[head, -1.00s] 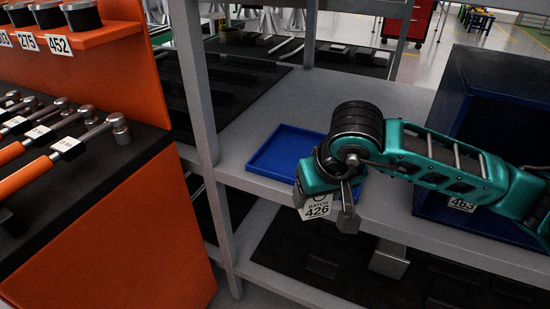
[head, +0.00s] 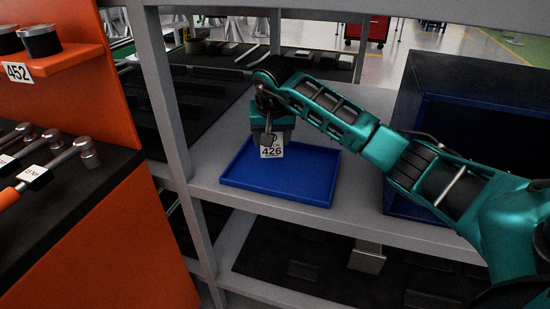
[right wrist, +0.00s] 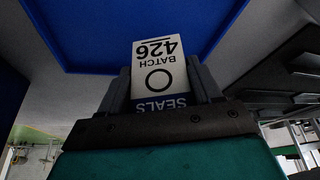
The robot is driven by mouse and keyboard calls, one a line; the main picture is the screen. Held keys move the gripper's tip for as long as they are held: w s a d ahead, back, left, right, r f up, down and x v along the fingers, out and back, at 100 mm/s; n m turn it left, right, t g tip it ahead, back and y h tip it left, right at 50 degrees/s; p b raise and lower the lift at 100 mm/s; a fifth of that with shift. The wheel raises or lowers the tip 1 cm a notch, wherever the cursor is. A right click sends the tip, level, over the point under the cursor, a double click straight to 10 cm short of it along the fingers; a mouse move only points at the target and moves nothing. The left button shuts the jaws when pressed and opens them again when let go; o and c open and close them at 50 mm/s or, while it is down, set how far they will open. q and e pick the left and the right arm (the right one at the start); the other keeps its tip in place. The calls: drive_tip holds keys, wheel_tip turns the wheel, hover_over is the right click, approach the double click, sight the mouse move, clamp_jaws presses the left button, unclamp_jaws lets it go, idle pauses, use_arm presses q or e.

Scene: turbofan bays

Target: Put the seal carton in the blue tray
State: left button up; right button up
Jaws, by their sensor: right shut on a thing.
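The seal carton (head: 272,149) is a small white box marked 426. In the right wrist view the carton (right wrist: 160,72) shows "SEALS" and "BATCH 426" and sits between the fingers. My right gripper (head: 270,136) is shut on it and holds it over the back part of the blue tray (head: 240,181). The tray is flat, shallow and lies on the grey shelf; it also shows in the right wrist view (right wrist: 100,30). I cannot tell whether the carton touches the tray. My left gripper is not in view.
A dark blue open bin (head: 400,205) stands right of the tray on the same grey shelf (head: 360,180). A grey shelf post (head: 165,90) rises left of the tray. My right arm spans the shelf's right side.

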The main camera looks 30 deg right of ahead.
sight(271, 151)
drive_tip(key=shift+f, duration=2.65)
drive_tip(key=shift+f+b, duration=0.2)
drive_tip(key=shift+b, duration=0.1)
drive_tip(key=o, duration=1.1)
